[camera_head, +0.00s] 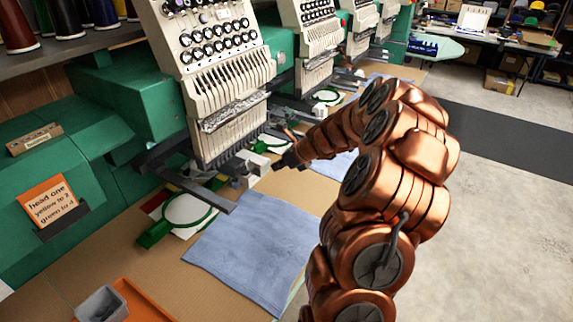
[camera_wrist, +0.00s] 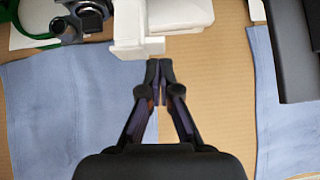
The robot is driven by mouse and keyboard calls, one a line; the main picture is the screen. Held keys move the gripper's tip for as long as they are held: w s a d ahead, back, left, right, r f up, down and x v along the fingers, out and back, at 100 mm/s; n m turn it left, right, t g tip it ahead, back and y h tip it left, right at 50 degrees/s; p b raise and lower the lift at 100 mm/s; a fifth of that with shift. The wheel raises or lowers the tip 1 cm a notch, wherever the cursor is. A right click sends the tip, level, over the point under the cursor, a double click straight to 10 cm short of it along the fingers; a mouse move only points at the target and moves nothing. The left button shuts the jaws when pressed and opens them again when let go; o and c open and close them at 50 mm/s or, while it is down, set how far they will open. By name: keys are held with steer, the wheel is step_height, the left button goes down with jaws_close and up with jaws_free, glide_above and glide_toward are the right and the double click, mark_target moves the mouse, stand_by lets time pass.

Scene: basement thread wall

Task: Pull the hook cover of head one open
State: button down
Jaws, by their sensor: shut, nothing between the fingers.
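Head one (camera_head: 215,75) is the nearest cream embroidery head, with rows of dials and a needle bank. Below its needles a small white block (camera_head: 253,160) juts out at the front; it seems to be the hook cover. In the wrist view the white block's front edge (camera_wrist: 138,48) lies just ahead of my fingertips, slightly left. My gripper (camera_wrist: 160,64) is shut and empty, its tips close to that edge; I cannot tell whether they touch. In the head view my gripper (camera_head: 277,166) reaches in from the right. The cover looks closed, though its seam is not clear.
A dark metal arm (camera_head: 190,188) and green hoops (camera_head: 188,210) lie left of the block. Blue cloth (camera_head: 250,238) lies on the tan table. An orange tray (camera_head: 140,300) is at the front left. More heads (camera_head: 312,40) stand behind. A dark bar (camera_wrist: 290,50) shows right.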

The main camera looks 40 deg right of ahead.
steer(key=shift+w+a, duration=0.1)
steer(key=shift+w, duration=0.4)
steer(key=shift+w+d+n+g+y+p, duration=0.2)
steer(key=shift+w+d+n+y+p, duration=0.25)
steer(key=shift+n, duration=0.3)
steer(key=shift+w+d+n+g+y+p, duration=0.25)
steer(key=shift+w+n+y+p, duration=0.15)
steer(key=shift+w+n+y, duration=0.25)
steer(key=shift+s, duration=0.1)
steer(key=shift+s+a, duration=0.1)
steer(key=shift+s, duration=0.05)
